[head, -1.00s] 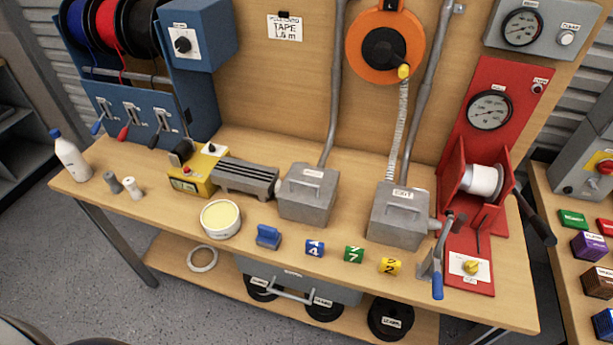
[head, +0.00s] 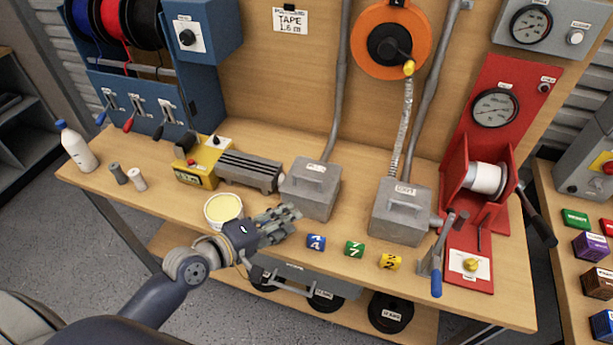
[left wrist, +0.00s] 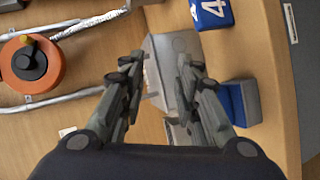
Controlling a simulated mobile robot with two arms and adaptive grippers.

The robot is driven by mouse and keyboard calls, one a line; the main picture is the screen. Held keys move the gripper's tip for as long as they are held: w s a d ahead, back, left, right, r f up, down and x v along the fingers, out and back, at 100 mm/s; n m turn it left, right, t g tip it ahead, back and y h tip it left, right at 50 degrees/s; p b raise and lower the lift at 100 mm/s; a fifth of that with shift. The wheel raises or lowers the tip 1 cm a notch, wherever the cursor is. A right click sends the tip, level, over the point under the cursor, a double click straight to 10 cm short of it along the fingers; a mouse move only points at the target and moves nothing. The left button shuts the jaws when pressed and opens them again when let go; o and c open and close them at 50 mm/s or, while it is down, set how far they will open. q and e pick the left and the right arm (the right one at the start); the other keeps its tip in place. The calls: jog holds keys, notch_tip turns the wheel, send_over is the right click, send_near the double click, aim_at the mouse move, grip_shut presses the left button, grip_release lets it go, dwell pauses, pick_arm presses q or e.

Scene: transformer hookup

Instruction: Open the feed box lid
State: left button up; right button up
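The left grey box (head: 313,190) on the workbench is closed, with a handle on its lid (head: 312,171); its small label is hard to read. The right grey box (head: 402,212) is labelled EXIT, so the left one appears to be the feed box. My left gripper (head: 292,216) is just in front of and left of the left box, apart from its lid handle. In the left wrist view its two fingers (left wrist: 160,72) are spread and empty, with the grey box (left wrist: 165,52) beyond the gap. My right gripper is in neither view.
Blue, green and yellow numbered blocks (head: 354,249) line the front edge. A tin (head: 222,207) and yellow machine (head: 199,165) stand left; a lever (head: 436,272) and red winch panel (head: 486,177) stand right.

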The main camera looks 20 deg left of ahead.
aim_at(305, 179)
pick_arm(q)
jog(key=w+a+r+n+t, duration=0.2)
jog(key=w+a+r+n, duration=0.1)
jog(key=r, duration=0.1)
jog(key=shift+n, duration=0.3)
jog(key=p+x, duration=0.1)
jog(key=x, duration=0.9)
jog(key=shift+w+d+f+p, duration=0.15)
jog(key=shift+w+f+p, duration=0.15)
jog(key=shift+p, duration=0.05)
grip_shut()
